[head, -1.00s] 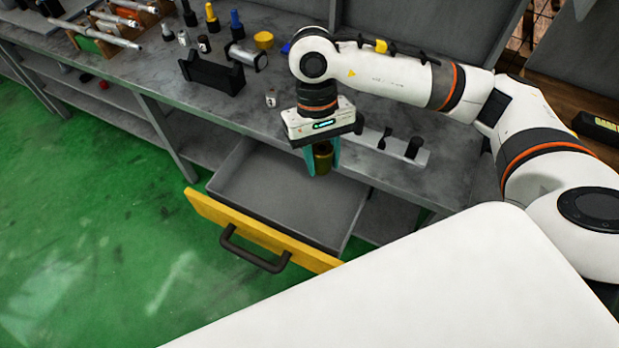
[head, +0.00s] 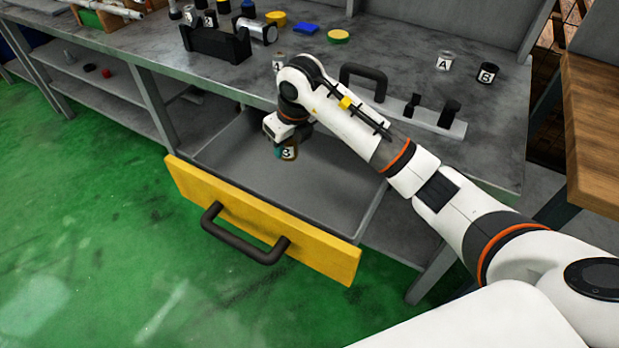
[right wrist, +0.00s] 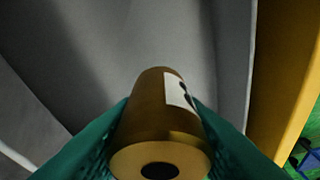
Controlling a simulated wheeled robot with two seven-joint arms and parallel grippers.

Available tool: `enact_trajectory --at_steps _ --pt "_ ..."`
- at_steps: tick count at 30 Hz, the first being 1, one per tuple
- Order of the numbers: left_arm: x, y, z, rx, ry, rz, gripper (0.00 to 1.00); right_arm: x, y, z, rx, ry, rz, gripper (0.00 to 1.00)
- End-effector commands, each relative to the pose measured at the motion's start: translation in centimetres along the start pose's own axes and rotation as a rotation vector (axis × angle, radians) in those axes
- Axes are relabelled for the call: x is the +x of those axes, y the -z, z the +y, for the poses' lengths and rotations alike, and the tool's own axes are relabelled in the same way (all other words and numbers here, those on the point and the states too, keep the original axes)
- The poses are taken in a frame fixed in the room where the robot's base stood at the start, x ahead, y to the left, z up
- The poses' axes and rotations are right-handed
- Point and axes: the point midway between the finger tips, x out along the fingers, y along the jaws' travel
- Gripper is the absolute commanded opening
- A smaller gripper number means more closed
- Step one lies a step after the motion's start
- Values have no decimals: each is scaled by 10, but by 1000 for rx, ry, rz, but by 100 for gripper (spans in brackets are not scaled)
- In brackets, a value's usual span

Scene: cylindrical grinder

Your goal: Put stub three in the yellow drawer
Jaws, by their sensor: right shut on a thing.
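The yellow drawer (head: 262,222) is pulled open under the grey bench, and its grey inside is empty where I can see it. My right gripper (head: 284,148) points down over the drawer's opening and is shut on stub three (head: 289,154), a brass-coloured cylinder with a white label reading 3. In the right wrist view, stub three (right wrist: 158,130) sits between the teal fingers, its end with a dark hole facing the camera. The drawer floor lies beyond it, and the yellow front (right wrist: 284,75) is at the right. My left gripper is not in view.
On the bench stand a black V-shaped block (head: 215,43), a silver cylinder, yellow and blue pieces, a black handle (head: 363,80) and stubs marked A (head: 444,61) and B (head: 487,73). A wooden table (head: 595,130) is at the right. Green floor is clear in front.

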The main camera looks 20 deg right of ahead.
Motion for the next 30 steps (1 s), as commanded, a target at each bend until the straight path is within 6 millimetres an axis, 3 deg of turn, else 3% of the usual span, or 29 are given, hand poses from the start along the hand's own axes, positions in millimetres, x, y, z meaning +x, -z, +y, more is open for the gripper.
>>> enact_trajectory --at_steps 1,9,16,23,30 --pt "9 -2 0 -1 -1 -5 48 15 1 1 75 -20 5 0" --pt "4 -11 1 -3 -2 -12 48 43 1 8 292 -79 1 0" --pt "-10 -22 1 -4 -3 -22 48 81 -10 8 298 -79 1 0" --pt "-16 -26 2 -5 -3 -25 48 97 -14 8 294 -80 2 0" --pt "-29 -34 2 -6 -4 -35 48 127 -23 8 294 -79 1 0"
